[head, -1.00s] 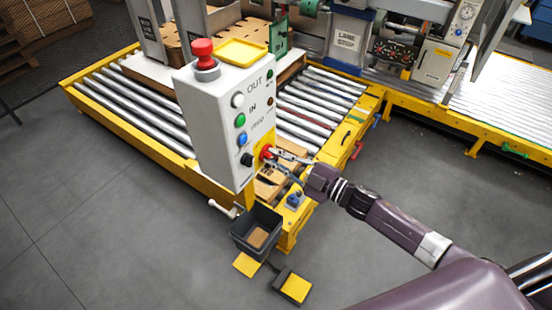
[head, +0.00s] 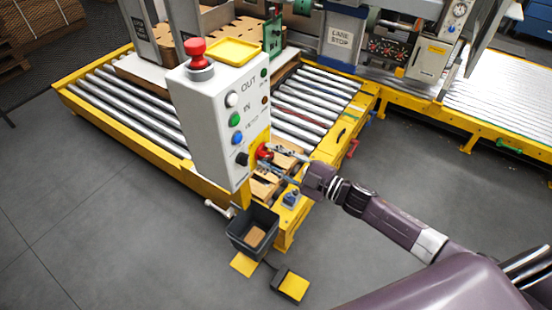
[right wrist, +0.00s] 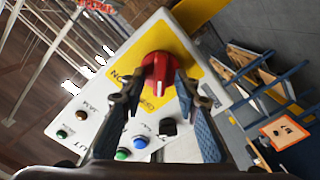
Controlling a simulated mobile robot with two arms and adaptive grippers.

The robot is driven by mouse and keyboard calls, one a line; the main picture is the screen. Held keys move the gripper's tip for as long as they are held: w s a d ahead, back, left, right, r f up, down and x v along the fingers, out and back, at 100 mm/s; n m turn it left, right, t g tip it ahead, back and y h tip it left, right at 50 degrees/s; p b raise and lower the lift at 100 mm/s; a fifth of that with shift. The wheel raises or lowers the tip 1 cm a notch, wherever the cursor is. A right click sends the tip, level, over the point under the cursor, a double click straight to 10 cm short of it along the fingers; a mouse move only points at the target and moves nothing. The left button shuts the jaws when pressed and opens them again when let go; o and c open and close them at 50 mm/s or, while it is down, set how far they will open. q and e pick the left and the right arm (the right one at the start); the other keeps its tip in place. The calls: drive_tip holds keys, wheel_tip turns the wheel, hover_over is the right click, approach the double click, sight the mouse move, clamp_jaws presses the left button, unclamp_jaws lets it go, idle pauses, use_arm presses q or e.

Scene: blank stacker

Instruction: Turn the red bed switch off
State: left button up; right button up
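The red bed switch (head: 263,151) is a red rotary knob on a yellow plate on the side of the grey control box (head: 208,120). In the right wrist view the red knob (right wrist: 157,66) stands out from the plate, with an ON mark at its left and partly hidden lettering below. My right gripper (head: 277,160) is at the switch. In the right wrist view its fingers (right wrist: 160,82) are apart, one on each side of the knob's lower part; I cannot tell whether they touch it. My left gripper is out of view.
A black knob (head: 242,159) sits close to the switch. White, green and blue buttons (head: 237,138) line the box's front; a red mushroom button (head: 197,52) is on top. Roller conveyor (head: 130,105) lies behind, and a dark bin (head: 252,230) stands below.

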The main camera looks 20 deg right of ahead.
drive_tip(key=v, duration=1.2)
drive_tip(key=shift+d+f, duration=0.1)
